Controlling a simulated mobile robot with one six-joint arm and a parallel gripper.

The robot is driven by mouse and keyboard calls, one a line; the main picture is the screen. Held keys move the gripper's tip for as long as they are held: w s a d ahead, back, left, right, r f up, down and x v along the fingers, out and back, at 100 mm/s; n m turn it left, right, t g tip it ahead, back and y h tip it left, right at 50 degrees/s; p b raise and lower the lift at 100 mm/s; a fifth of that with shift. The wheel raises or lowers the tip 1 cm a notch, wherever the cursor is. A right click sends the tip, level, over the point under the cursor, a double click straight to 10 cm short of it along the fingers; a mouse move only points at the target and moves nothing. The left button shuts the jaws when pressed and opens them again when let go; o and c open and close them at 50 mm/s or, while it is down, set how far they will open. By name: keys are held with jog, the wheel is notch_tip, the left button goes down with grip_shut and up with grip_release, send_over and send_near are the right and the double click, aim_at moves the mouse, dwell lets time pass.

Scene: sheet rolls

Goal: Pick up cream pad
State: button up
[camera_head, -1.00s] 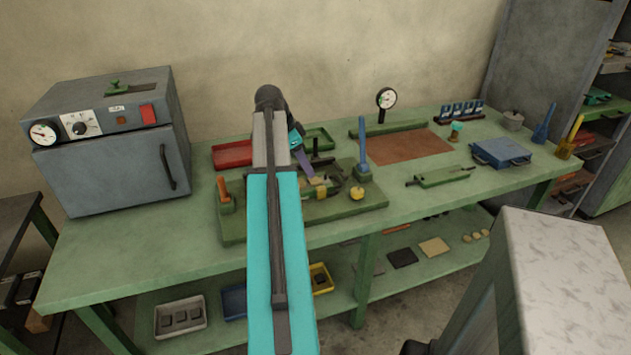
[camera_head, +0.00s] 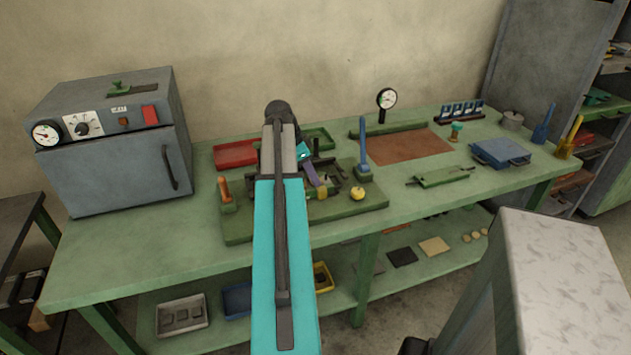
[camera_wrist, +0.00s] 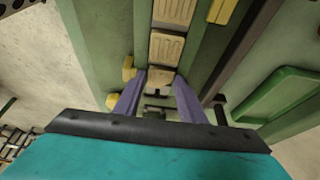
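Several cream pads lie in a row along a green channel in the wrist view: one at the top (camera_wrist: 174,10), one in the middle (camera_wrist: 165,48), and a nearest one (camera_wrist: 160,77) partly cut off from sight. My gripper (camera_wrist: 160,82) has its two purple fingers apart, with the tips on either side of the nearest pad's end. I cannot tell whether they touch it. In the head view my gripper (camera_head: 319,187) is over the green fixture (camera_head: 240,232) on the bench, and my arm hides part of it.
An orange-handled lever (camera_head: 225,190), a blue-handled lever (camera_head: 363,145) and a yellow knob (camera_head: 357,193) stand around the fixture. A red tray (camera_head: 236,153) and a green tray (camera_head: 319,137) lie behind. A grey oven (camera_head: 115,150) stands left. The bench's right front is mostly clear.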

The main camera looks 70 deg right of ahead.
jog(key=shift+f, duration=0.25)
jog(key=c, duration=0.7)
jog(key=shift+r, duration=0.15)
jog(key=shift+d+r, duration=0.1)
jog(key=shift+r, duration=0.35)
notch_tip(320, 180, up, 2)
jog(key=shift+r+b, duration=0.1)
jog(key=shift+b, duration=0.25)
jog(key=s+a+r+b, duration=0.1)
jog(key=s+a+b, duration=0.1)
jog(key=s+a, duration=0.8)
jog(key=shift+s+a+r, duration=0.4)
jog(key=shift+s, duration=0.55)
